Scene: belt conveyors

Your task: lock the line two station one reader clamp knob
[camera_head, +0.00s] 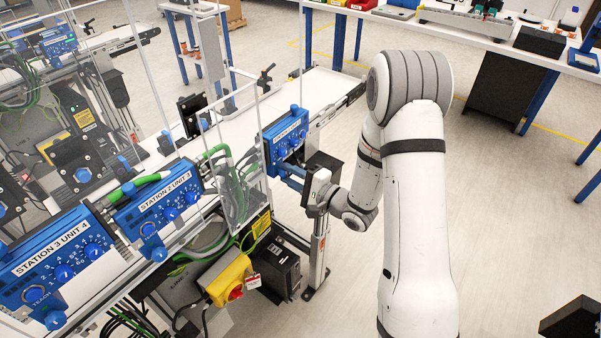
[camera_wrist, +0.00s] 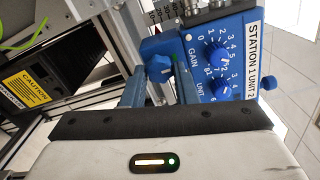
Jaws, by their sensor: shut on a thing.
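The blue reader box labelled STATION 1 UNIT 2 (camera_wrist: 250,60) stands at the right of the wrist view, with white-marked dials GAIN and UNIT. In the head view this box (camera_head: 286,135) sits at the far end of the row. The blue clamp knob (camera_wrist: 158,68) is beside the box, left of the GAIN dial. My gripper (camera_wrist: 158,80) has its two blue fingers on either side of the knob and is shut on it. In the head view my gripper (camera_head: 292,178) is just below the box; the knob is hidden there.
The STATION 2 UNIT box (camera_head: 158,205) and STATION 3 UNIT box (camera_head: 55,262) stand nearer along the same belt. Clear panels (camera_head: 240,150), green cables and a yellow switch box (camera_head: 228,278) are close by. Open floor lies to the right of my arm.

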